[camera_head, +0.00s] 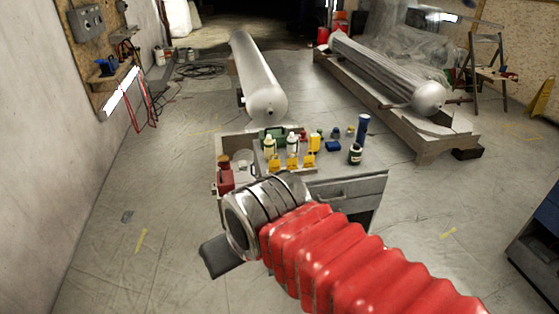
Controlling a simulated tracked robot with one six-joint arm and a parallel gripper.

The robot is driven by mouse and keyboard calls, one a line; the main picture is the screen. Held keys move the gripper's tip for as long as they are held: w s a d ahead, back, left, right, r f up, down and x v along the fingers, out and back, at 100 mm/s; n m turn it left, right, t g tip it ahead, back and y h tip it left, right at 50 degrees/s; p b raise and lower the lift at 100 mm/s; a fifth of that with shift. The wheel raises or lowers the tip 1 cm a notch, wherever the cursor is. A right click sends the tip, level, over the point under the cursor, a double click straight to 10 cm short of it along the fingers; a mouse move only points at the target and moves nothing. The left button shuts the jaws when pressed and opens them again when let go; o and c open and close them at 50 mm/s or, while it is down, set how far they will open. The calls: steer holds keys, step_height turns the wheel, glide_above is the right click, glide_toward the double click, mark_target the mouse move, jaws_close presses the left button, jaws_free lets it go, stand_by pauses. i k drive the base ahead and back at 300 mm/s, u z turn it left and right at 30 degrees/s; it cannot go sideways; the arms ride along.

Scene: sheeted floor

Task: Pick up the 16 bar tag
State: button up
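Several small yellow pieces, which may be tags, stand in a row at the front left of the grey workbench top (385,160). They are a left one (275,165), a middle one (292,163) and a right one (308,160). Any print on them is too small to read, so I cannot tell which is the 16 bar tag. My arm, in a red bellows sleeve with a metal collar, reaches in from the lower right. Only a dark part of my gripper (220,258) shows past the collar, left of the bench front and apart from the pieces. Its opening is hidden.
Bottles, a dark jar (355,154), a blue cylinder (362,128) and a blue block (333,146) crowd the bench. A red container (225,175) stands at its left. Long metal tanks (258,75) lie behind. The left floor is mostly clear.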

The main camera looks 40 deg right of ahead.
mark_target(292, 163)
steer(key=u, duration=0.15)
steer(key=i, duration=0.85)
steer(key=z, duration=0.45)
steer(key=i, duration=0.75)
steer(key=z, duration=0.55)
